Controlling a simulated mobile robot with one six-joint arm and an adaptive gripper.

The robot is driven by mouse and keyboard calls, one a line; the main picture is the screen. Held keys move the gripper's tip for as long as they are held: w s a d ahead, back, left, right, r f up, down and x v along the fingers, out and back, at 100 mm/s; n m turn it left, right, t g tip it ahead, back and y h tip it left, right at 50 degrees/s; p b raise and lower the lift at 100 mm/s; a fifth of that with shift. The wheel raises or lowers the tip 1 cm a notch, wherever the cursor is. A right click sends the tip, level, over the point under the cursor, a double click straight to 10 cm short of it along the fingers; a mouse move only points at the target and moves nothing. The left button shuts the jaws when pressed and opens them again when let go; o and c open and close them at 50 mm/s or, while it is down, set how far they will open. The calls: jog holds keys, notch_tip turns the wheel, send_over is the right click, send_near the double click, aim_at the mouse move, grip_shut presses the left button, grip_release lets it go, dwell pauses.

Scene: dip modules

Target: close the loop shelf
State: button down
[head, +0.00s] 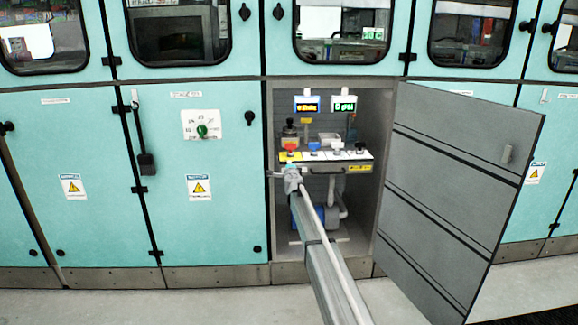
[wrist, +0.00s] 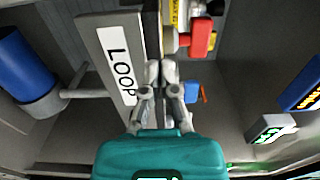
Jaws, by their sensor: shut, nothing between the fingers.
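The loop shelf (head: 338,156) is inside the open cabinet and carries a row of coloured knobs and a dark bar handle along its front. In the wrist view its grey front panel bears a white LOOP label (wrist: 119,63). How far the shelf stands out is hard to tell. My gripper (wrist: 160,72) is shut and empty, with its fingertips at the front edge beside the LOOP label and below the red valve handle (wrist: 201,38). Whether they touch the shelf is unclear. In the head view my gripper (head: 292,180) is at the shelf's left end and hides part of it.
The grey cabinet door (head: 455,190) stands wide open to the right. A blue pump (head: 325,216) with grey pipes sits under the shelf. An orange display (head: 307,104) and a green display (head: 344,104) hang above. Closed teal cabinets (head: 205,225) flank the opening.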

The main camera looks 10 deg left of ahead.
jog(key=v, duration=1.2)
jog(key=shift+s, duration=0.25)
jog(key=shift+d, duration=0.15)
